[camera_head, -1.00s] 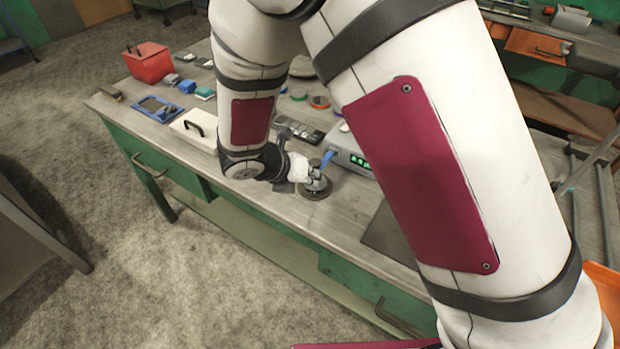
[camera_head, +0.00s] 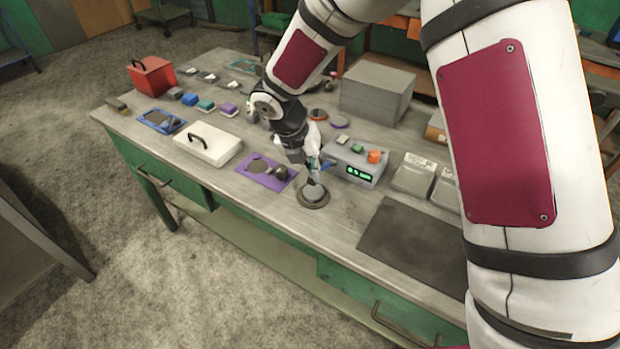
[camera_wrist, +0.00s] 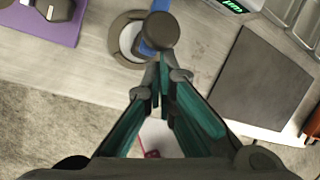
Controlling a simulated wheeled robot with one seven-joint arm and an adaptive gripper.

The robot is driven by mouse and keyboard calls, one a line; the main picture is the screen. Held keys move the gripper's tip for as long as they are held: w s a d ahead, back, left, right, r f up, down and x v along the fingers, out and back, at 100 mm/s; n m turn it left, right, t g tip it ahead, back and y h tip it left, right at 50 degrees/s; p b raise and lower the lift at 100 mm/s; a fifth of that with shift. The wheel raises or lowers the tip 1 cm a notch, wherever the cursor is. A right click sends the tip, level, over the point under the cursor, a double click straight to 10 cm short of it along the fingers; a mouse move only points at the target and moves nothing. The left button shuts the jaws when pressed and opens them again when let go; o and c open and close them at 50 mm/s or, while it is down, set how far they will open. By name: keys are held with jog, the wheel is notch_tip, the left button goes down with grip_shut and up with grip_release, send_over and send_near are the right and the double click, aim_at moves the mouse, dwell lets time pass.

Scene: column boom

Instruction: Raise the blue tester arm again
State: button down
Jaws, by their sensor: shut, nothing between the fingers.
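The tester is a grey box (camera_head: 355,163) with a green-lit display and coloured buttons on the bench. Its blue arm (camera_head: 327,165) shows only as a small piece beside my gripper; the wrist view shows more of the blue arm (camera_wrist: 150,42), with a dark round knob (camera_wrist: 162,32) in front of it. A round dark base with a pale disc (camera_head: 313,196) lies below, and the arm partly covers it in the wrist view. I cannot tell the arm's exact tilt. My gripper (camera_wrist: 163,78) is shut and empty, its tips close to the knob; contact is unclear. In the head view my gripper (camera_head: 312,176) is above the disc.
A purple tray (camera_head: 258,185) lies left of the disc, and a white handled box (camera_head: 207,143) is farther left. A dark flat mat (camera_head: 415,245) lies to the right. Grey bins (camera_head: 413,175) and a large grey box (camera_head: 377,90) stand behind.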

jog(key=shift+w+d+r+g+y+b, duration=0.15)
jog(key=shift+w+d+r+g+y, duration=0.25)
jog(key=shift+w+r+g, duration=0.15)
jog(key=shift+w+d+r+g+y+b, duration=0.15)
jog(key=shift+w+d+r+g+y, duration=0.1)
jog(key=shift+w+r+g+y, duration=0.2)
jog(key=shift+w+d+r, duration=0.1)
jog(key=shift+w+r, duration=0.15)
jog(key=shift+r, duration=0.1)
jog(key=w+d+b, duration=0.2)
jog(key=w, duration=0.1)
jog(key=w+d+r+b, duration=0.1)
jog(key=w+d+b, duration=0.1)
jog(key=w+d, duration=0.1)
jog(key=w+d+b, duration=0.2)
jog(key=w, duration=0.3)
jog(key=shift+d+r, duration=0.25)
jog(key=shift+r, duration=0.1)
jog(key=shift+w+d+f+g+y+b, duration=0.25)
jog(key=shift+w+d+g+b, duration=0.1)
jog(key=shift+w+g+b, duration=0.15)
notch_tip(320, 180, up, 12)
jog(key=w+a, duration=0.1)
jog(key=shift+w, duration=0.25)
